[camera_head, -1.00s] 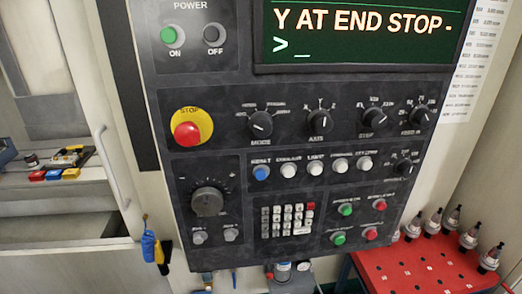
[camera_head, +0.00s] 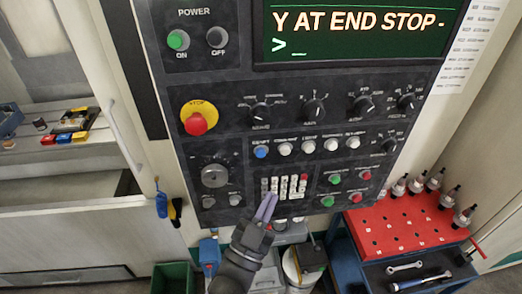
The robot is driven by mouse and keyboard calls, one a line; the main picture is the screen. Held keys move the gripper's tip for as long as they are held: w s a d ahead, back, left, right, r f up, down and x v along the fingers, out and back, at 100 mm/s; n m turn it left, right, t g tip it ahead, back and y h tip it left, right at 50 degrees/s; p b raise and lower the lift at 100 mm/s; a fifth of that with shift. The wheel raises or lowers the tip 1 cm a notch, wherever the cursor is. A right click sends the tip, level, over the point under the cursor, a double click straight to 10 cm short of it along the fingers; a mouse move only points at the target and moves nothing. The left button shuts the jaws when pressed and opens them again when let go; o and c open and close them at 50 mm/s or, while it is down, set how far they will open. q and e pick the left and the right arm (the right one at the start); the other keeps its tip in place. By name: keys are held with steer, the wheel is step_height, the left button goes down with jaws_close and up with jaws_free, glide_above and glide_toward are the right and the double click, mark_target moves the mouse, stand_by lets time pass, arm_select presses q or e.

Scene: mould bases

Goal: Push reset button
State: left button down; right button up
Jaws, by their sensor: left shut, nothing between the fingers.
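The blue reset button (camera_head: 261,152) is at the left end of a row of buttons on the dark control panel (camera_head: 240,77). The other buttons in that row are white (camera_head: 308,146). My left gripper (camera_head: 267,205) shows in the head view below the reset button, in front of the panel's lower edge and the keypad (camera_head: 290,186). Its fingers are shut, empty and point up. I cannot tell its exact distance from the panel. The screen (camera_head: 360,30) reads "Y AT END STOP". My right gripper is not in view.
A red emergency stop (camera_head: 196,124) on a yellow disc and a large dial (camera_head: 214,176) are to the left. A row of black knobs (camera_head: 314,110) is above the buttons. A red tool tray (camera_head: 400,222) with several holders stands at right. A green bin (camera_head: 173,277) is below.

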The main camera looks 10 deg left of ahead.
arm_select(q)
steer(key=b, duration=0.4)
glide_toward(261, 153)
steer(key=w+d+r, duration=0.3)
steer(key=w+d, duration=0.1)
steer(key=shift+w+r, duration=0.2)
steer(key=shift+r, duration=0.1)
steer(key=shift+b, duration=0.3)
stand_by(1.1)
steer(key=shift+w+a, duration=0.15)
steer(key=shift+w, duration=0.25)
steer(key=shift+w+a+b, duration=0.15)
steer(key=shift+w+b, duration=0.2)
steer(key=shift+b, duration=0.2)
stand_by(0.3)
steer(key=shift+s, duration=0.1)
steer(key=shift+s+d+p, duration=0.25)
steer(key=shift+s+p, duration=0.25)
steer(key=shift+s, duration=0.2)
